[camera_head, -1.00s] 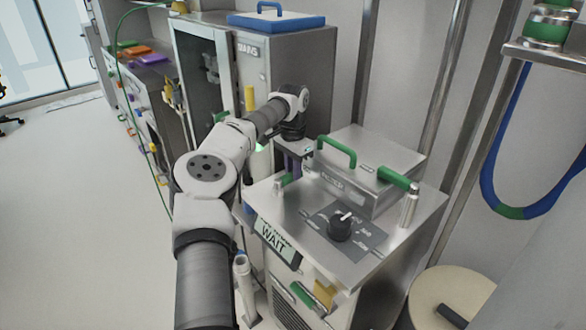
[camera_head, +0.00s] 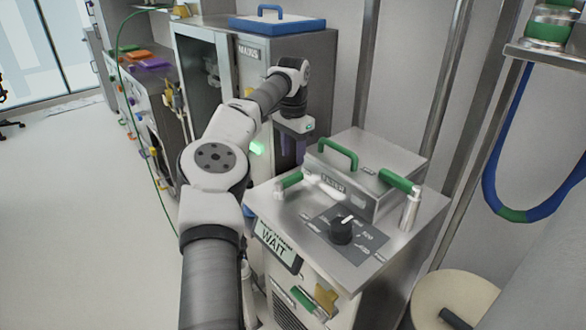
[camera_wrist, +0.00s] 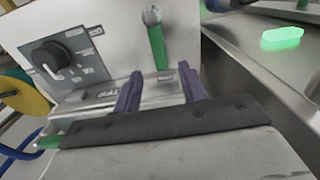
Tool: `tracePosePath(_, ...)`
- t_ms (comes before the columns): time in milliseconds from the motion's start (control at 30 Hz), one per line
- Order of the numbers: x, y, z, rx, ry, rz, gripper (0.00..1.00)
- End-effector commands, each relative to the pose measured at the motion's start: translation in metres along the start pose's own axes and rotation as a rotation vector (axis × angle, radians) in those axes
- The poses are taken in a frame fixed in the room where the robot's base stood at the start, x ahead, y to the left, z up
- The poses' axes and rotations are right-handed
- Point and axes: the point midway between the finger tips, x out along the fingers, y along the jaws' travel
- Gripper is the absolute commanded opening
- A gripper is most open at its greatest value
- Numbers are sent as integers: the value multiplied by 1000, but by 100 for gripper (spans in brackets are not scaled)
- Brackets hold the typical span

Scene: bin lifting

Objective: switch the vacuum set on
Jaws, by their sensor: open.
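The vacuum set is a steel cabinet (camera_head: 405,240) with a black dial knob (camera_head: 341,230) on a dark panel on top. Its display (camera_head: 277,246) reads WAIT. The knob also shows at left in the wrist view (camera_wrist: 48,58). A filter box (camera_head: 365,170) with a green handle stands behind the dial. A green lever (camera_head: 290,181) is at the cabinet's left back corner; a green lever with a ball end (camera_wrist: 157,42) shows in the wrist view.
A tall steel cabinet (camera_head: 290,55) with a blue-rimmed lid stands behind. A green light (camera_head: 257,147) glows beside my arm. A blue hose (camera_head: 510,150) hangs at right above a round cream drum (camera_head: 455,295). Open floor (camera_head: 90,220) lies to the left.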

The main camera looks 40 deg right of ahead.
Motion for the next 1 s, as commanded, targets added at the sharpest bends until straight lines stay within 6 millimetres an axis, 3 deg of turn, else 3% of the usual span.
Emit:
tracePosePath(200,-48,1,-1,-1,3,0,42)
tracePosePath(333,-63,0,-1,0,1,0,42)
tracePosePath(1000,-70,0,0,-1,0,0,42)
